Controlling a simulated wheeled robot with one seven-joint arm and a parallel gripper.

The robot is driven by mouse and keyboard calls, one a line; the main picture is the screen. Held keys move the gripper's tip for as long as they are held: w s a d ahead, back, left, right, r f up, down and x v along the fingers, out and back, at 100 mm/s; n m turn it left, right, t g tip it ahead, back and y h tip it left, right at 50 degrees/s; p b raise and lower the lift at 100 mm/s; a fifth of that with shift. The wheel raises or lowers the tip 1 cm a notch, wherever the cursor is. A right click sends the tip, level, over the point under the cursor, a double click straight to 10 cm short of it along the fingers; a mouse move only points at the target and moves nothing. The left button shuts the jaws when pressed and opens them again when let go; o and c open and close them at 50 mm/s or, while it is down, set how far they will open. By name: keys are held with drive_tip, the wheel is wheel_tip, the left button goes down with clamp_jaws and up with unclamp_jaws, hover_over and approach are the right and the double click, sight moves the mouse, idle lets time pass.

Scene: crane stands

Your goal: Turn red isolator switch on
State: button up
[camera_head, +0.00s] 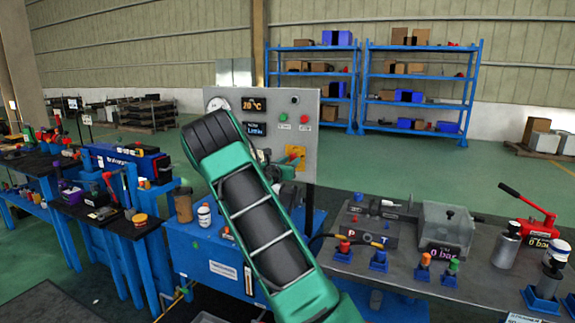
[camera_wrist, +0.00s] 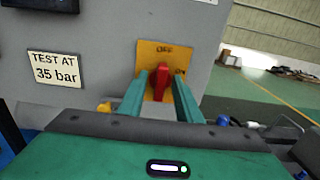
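The red isolator switch (camera_wrist: 161,84) sits on a yellow plate (camera_wrist: 149,55) on the grey panel in the wrist view. Its handle looks about upright, below lettering that seems to read OFF. My gripper (camera_wrist: 161,78) is open, with one green finger on each side of the red handle. Some gap shows between fingers and handle; I cannot tell whether either touches it. In the head view the yellow plate (camera_head: 296,153) shows at the panel's lower right. My arm hides much of the gripper there, and the red handle is not clear.
The grey panel (camera_head: 306,126) carries a gauge, displays and small buttons. A label reading TEST AT 35 bar (camera_wrist: 54,69) is left of the switch. A workbench (camera_head: 400,263) with fittings and a red-handled pump (camera_head: 535,210) stands to the right. Open floor lies behind.

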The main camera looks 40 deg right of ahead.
clamp_jaws()
drive_tip(key=shift+m, duration=0.4)
drive_tip(key=m, duration=1.1)
drive_tip(key=s+f+m, duration=0.1)
drive_tip(key=m, duration=0.4)
drive_tip(key=shift+d+m, duration=0.2)
drive_tip(key=shift+m, duration=0.2)
drive_tip(key=shift+f, duration=0.1)
